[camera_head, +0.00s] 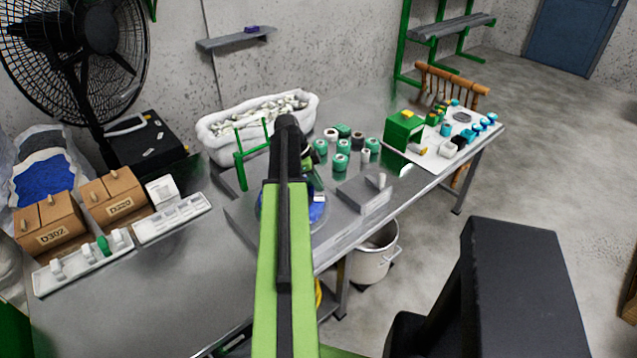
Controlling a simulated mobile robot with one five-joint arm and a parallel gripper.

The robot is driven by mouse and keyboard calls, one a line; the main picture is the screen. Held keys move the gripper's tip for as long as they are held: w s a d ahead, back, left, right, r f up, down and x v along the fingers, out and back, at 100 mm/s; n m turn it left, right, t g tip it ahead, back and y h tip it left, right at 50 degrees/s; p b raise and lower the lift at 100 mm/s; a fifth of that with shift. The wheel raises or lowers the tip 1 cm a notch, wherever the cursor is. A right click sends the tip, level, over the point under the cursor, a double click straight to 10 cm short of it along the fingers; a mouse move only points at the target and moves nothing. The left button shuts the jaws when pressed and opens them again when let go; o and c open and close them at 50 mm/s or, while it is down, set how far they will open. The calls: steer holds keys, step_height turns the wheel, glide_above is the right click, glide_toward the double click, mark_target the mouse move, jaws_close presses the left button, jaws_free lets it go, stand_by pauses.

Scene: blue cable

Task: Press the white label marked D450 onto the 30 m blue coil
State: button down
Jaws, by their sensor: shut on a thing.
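The blue coil (319,213) lies on a grey platform on the steel table, mostly hidden behind my green arm. A small white label (319,197) shows over the coil, just below my gripper (310,170). My gripper is at the far end of the arm, shut on the label, with its fingers largely hidden. The label's marking is too small to read. I cannot tell whether the label touches the coil.
A green frame (240,160) stands left of my gripper, near a white bin (213,128). Several green spools (341,162) and a grey block (362,196) are to the right. Boxes (113,194) and trays (172,220) sit left. The front-left tabletop is clear.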

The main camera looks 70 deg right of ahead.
steer(key=c, duration=1.8)
jaws_free()
steer(key=shift+c, duration=0.2)
steer(key=shift+o, duration=0.4)
steer(key=o, duration=0.5)
steer(key=shift+c, duration=0.2)
step_height(320, 180, up, 7)
steer(key=p, duration=0.7)
